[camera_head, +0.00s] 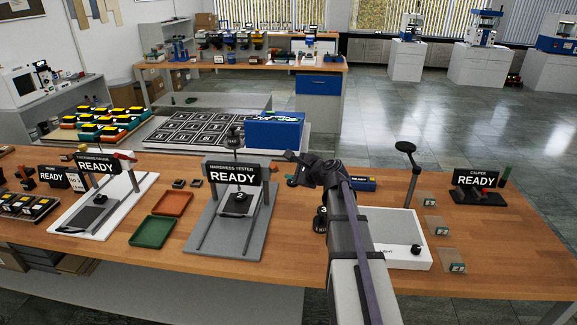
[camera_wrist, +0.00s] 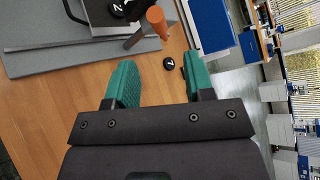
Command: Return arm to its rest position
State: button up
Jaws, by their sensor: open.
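My arm (camera_head: 352,235) reaches up from the bottom of the head view over the wooden bench, bending left at the wrist. My gripper (camera_head: 294,169) is above the bench, right of the hardness tester (camera_head: 225,220). In the wrist view my gripper (camera_wrist: 158,75) shows two green fingers spread apart, with nothing held between them. Past the fingertips lie bare wood, a small black round piece with a white mark (camera_wrist: 168,63) and an orange-topped post (camera_wrist: 156,18).
The hardness tester's grey base (camera_wrist: 65,55) is close on the left in the wrist view. A white plate (camera_head: 395,235) with a lamp-like stand (camera_head: 407,150) sits right of my arm. Red (camera_head: 172,203) and green (camera_head: 152,232) trays lie left. The bench's right front is fairly clear.

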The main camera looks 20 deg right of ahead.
dwell(0.3)
jog(key=s+a+f+n+g+h, duration=0.1)
jog(key=s+a+f+n+g, duration=0.2)
jog(key=s+a+n, duration=0.3)
jog(key=s+a+f+n+g+h, duration=0.1)
jog(key=s+a+f+n+g, duration=0.3)
jog(key=s+a+n, duration=0.3)
jog(key=s+a+f+n+g+h, duration=0.1)
jog(key=s+a+f+n+g, duration=0.3)
jog(key=s+n, duration=0.5)
jog(key=s+a+g, duration=0.2)
jog(key=s+a, duration=0.1)
jog(key=shift+s+a+h, duration=0.15)
jog(key=shift+a+h, duration=0.1)
jog(key=shift+h, duration=0.15)
jog(key=shift+f, duration=0.1)
jog(key=shift+c, duration=0.4)
